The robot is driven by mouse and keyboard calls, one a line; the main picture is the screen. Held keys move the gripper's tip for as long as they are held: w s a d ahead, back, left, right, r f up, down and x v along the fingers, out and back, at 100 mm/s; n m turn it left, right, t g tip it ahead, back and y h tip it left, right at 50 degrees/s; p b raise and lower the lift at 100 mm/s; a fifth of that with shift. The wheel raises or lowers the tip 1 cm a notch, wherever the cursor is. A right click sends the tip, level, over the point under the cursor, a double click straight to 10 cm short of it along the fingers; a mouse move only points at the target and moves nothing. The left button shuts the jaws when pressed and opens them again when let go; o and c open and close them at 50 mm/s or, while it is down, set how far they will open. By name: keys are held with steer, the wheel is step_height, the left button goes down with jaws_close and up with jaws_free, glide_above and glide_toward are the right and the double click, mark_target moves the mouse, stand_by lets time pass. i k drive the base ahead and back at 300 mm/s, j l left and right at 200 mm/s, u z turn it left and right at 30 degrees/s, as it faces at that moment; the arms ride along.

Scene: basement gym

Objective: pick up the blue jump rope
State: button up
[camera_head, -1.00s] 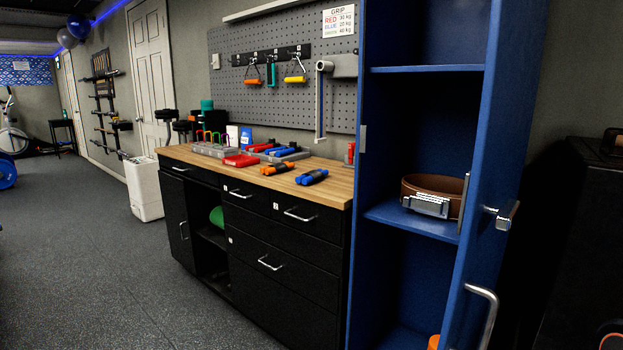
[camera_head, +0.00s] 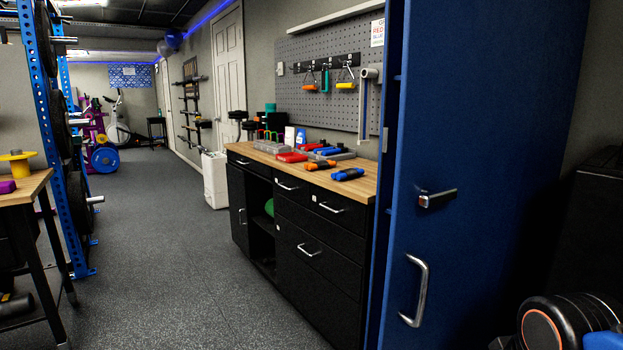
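I cannot pick out a jump rope for sure. A blue-and-black handled item (camera_head: 348,174) lies on the wooden countertop (camera_head: 362,189), near its front right end. An orange-and-black item (camera_head: 320,165) lies just left of it. Behind them, a grey tray (camera_head: 340,155) holds blue and red pieces, one of them a blue handle (camera_head: 328,151). Whether any of these is the rope is too small to tell. My gripper is not in view.
A tall blue locker's door (camera_head: 470,190) stands at the right, hiding the interior. A black drawer cabinet (camera_head: 305,245) carries the countertop. A table (camera_head: 22,190) and blue rack (camera_head: 58,140) stand left. Grey floor (camera_head: 170,250) between is open.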

mark_target(352, 173)
steer(key=k+l+u, duration=0.1)
steer(key=l+u, duration=0.2)
steer(key=u, duration=0.15)
steer(key=i+j, duration=0.1)
steer(key=j, duration=0.25)
steer(key=i+j, duration=0.1)
steer(key=j, duration=0.3)
steer(key=i+j, duration=0.1)
steer(key=j, duration=0.25)
steer(key=i+j, duration=0.45)
steer(key=j, duration=0.15)
steer(key=i+j+z, duration=0.25)
steer(key=i, duration=0.2)
steer(key=i+j+z, duration=0.2)
steer(key=i, duration=0.25)
